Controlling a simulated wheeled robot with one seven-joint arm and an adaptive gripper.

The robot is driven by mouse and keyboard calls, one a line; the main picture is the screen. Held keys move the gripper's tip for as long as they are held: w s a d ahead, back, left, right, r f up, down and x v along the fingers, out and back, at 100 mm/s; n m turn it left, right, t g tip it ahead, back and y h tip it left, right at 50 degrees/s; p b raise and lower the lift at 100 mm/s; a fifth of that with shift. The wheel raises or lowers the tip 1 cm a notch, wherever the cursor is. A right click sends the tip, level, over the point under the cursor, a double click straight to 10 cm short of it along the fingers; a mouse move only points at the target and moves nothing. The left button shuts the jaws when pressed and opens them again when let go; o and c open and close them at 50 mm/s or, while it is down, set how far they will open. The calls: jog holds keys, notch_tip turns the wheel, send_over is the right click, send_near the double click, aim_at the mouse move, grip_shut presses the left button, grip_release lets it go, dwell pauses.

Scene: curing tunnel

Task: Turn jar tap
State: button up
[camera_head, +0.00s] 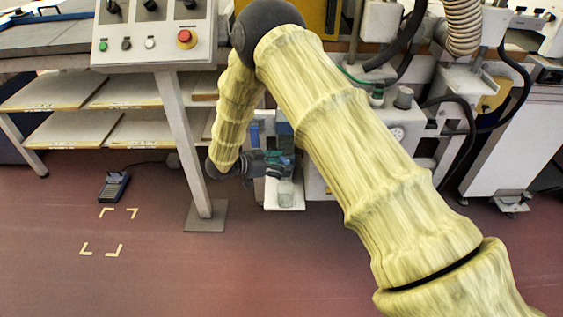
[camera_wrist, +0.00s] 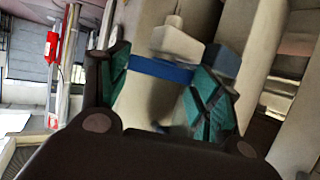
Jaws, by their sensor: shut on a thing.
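My gripper (camera_head: 278,160) is low beside the machine, left of my forearm. In the wrist view its two green-padded fingers (camera_wrist: 162,78) stand either side of a blue bar (camera_wrist: 160,70), which looks like the handle of the jar tap. The fingers are shut on it. A pale block (camera_wrist: 177,43) sits just beyond the bar. A clear glass jar (camera_head: 286,192) stands on a white ledge (camera_head: 296,207) just below my gripper in the head view. The tap itself is mostly hidden by my fingers there, and its angle is hard to tell.
A control panel (camera_head: 152,44) with a red stop button stands at upper left on a grey post (camera_head: 183,140). Shelves (camera_head: 130,128) lie behind it. Machine parts and hoses crowd the right.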

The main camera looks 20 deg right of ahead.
jog(key=shift+m, duration=0.3)
jog(key=o, duration=1)
